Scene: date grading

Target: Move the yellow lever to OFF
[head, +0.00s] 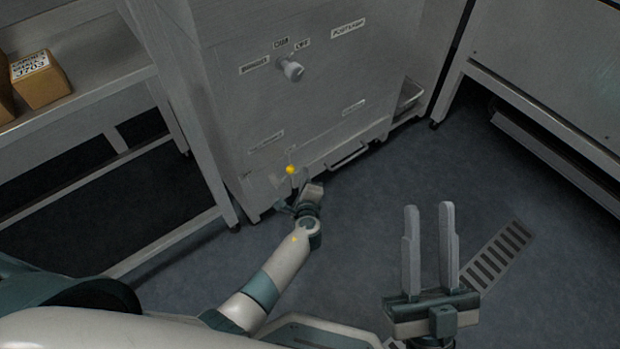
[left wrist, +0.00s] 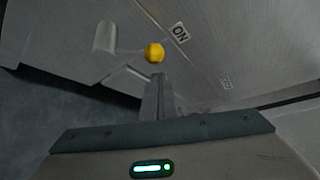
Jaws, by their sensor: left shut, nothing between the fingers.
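The yellow lever's round knob (head: 290,169) is low on the front of the grey cabinet. In the left wrist view the yellow knob (left wrist: 154,52) sits at the end of a thin arm from a grey cylindrical hub (left wrist: 105,37). An ON label (left wrist: 179,32) is just right of the knob. My left gripper (head: 297,184) is shut and empty right by the knob. Its closed fingers (left wrist: 158,82) end just below the knob in the wrist picture; I cannot tell whether they touch. My right gripper (head: 428,208) is open and empty over the floor.
The cabinet (head: 315,110) has a grey rotary knob (head: 292,70) with labels higher up and a low handle (head: 347,157). A shelf with a brown box (head: 40,80) stands left. Another grey unit (head: 560,60) stands right. The floor (head: 365,220) between is clear except for a grate (head: 500,250).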

